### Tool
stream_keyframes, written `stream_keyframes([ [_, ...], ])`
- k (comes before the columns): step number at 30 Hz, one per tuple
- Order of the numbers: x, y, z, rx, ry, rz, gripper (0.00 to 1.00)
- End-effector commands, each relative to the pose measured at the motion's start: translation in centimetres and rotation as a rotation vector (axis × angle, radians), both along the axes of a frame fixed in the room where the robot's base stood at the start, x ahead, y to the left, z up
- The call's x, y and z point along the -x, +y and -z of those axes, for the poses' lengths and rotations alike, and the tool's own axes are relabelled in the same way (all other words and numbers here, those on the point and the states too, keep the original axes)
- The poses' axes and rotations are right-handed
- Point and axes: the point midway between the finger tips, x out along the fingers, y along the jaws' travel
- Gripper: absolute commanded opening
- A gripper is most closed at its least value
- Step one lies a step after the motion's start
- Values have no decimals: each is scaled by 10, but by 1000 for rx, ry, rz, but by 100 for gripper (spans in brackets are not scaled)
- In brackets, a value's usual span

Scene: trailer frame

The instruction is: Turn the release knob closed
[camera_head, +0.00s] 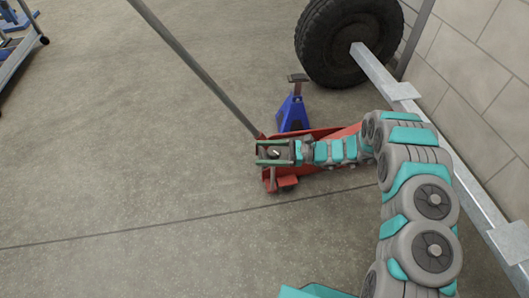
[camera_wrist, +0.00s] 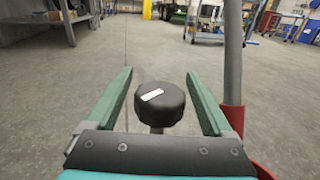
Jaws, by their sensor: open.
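The release knob (camera_wrist: 160,103) is a round black knob with a white mark, on a thin stem, in the middle of the wrist view. My gripper (camera_wrist: 160,78) is open, with one green finger on each side of the knob and a visible gap on both sides. In the head view my gripper (camera_head: 256,152) is at the rear end of the red floor jack (camera_head: 290,184). The knob shows there as a small dark spot (camera_head: 274,152) between the fingers. The jack's long grey handle (camera_head: 190,62) rises to the upper left; it also shows right of the fingers in the wrist view (camera_wrist: 233,55).
A blue jack stand (camera_head: 292,114) stands just behind the jack. A tyre (camera_head: 345,40) on a metal trailer frame (camera_head: 440,145) and a block wall (camera_head: 480,70) are at the right.

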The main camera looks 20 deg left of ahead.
Motion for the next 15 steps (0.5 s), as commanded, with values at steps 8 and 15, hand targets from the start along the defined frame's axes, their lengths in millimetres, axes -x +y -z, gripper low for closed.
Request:
stream_keyframes([
  [8, 1, 2, 0, 0, 0, 0, 86],
  [15, 1, 2, 0, 0, 0, 0, 60],
])
